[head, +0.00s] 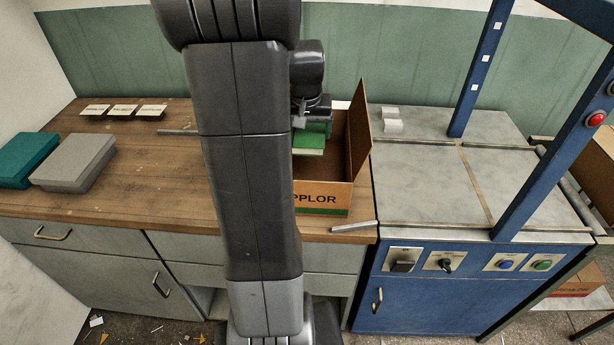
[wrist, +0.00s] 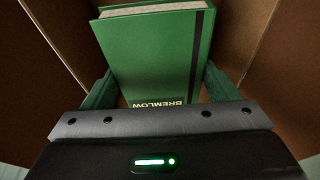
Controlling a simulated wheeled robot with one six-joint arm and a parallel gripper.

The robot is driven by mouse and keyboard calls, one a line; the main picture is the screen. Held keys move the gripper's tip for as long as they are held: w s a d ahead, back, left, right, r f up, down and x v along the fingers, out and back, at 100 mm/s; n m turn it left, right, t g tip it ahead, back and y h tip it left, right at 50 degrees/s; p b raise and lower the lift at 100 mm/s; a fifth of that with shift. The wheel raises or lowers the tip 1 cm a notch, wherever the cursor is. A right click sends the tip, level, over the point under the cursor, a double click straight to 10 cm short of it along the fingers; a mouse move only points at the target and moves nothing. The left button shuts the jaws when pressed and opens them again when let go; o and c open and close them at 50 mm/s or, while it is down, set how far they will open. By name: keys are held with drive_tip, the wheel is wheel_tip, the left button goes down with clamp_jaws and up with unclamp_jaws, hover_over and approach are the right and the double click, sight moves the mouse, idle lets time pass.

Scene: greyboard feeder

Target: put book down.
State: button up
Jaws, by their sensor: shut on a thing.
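A green book (wrist: 155,55) marked BREMLOW, with a dark elastic band, is held between the fingers of my gripper (wrist: 155,92) in the wrist view. In the head view the book (head: 308,152) shows inside an open cardboard box (head: 322,196) on the wooden counter. My gripper (head: 316,125) is at the box opening, partly behind my arm. Cardboard walls surround the book in the wrist view. Whether the book touches the box floor is hidden.
A teal book (head: 28,158) and a grey book (head: 75,160) lie at the counter's left. A raised box flap (head: 361,130) stands on the right. A blue-framed machine (head: 470,190) adjoins the counter.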

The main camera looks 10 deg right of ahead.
sight(306, 139)
wheel_tip(306, 139, down, 12)
drive_tip(key=shift+r+b, duration=0.15)
drive_tip(key=shift+b, duration=0.35)
drive_tip(key=shift+f, duration=0.2)
drive_tip(key=o, duration=1.1)
drive_tip(key=shift+s, duration=0.1)
drive_tip(key=shift+c, duration=0.2)
drive_tip(key=shift+r, duration=0.1)
drive_tip(key=shift+r, duration=0.5)
drive_tip(key=p+v, duration=0.1)
drive_tip(key=v, duration=1)
drive_tip(key=shift+s+r, duration=0.1)
drive_tip(key=shift+s, duration=0.05)
